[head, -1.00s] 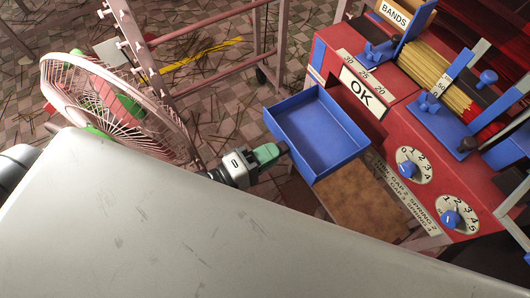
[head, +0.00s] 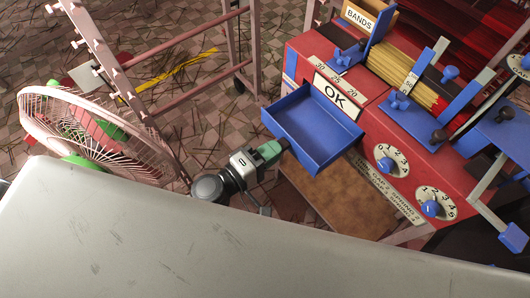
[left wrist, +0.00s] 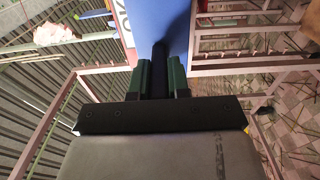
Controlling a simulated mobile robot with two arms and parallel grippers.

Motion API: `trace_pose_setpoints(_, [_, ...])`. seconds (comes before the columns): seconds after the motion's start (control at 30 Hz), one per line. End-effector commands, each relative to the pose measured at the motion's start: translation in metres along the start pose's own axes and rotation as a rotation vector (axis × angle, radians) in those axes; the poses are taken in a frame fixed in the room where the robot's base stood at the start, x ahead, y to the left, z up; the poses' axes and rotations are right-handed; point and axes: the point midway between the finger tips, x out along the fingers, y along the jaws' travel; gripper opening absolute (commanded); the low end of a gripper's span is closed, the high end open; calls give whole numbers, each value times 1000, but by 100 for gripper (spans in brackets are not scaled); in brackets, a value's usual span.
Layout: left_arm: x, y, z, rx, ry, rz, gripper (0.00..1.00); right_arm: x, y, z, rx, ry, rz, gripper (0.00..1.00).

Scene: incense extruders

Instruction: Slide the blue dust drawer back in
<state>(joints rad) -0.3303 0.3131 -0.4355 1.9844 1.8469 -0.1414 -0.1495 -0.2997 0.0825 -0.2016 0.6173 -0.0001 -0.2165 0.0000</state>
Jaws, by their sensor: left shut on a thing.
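The blue dust drawer (head: 310,128) is an open tray that sticks out from the front of the red machine (head: 370,130), below the OK label. It looks empty. My left gripper (head: 279,147) is at the drawer's near left side, shut on its dark handle. In the left wrist view the green fingers (left wrist: 161,75) close on the dark handle (left wrist: 160,56), with the blue drawer front (left wrist: 165,22) just beyond. The drawer's inner end is hidden at the machine. My right gripper is not in view.
A brown board (head: 335,190) lies below the drawer. A pink cage fan (head: 95,135) and a pink metal frame (head: 180,90) stand to the left. Dials (head: 391,160) and blue knobs are on the machine. A large pale surface fills the foreground.

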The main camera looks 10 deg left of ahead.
Motion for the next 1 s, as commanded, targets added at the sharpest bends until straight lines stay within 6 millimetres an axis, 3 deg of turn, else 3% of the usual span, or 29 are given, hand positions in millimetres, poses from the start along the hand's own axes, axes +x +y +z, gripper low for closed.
trace_pose_setpoints(1.0, [62, 2, 0, 0, 0, 3, 0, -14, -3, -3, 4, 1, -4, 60])
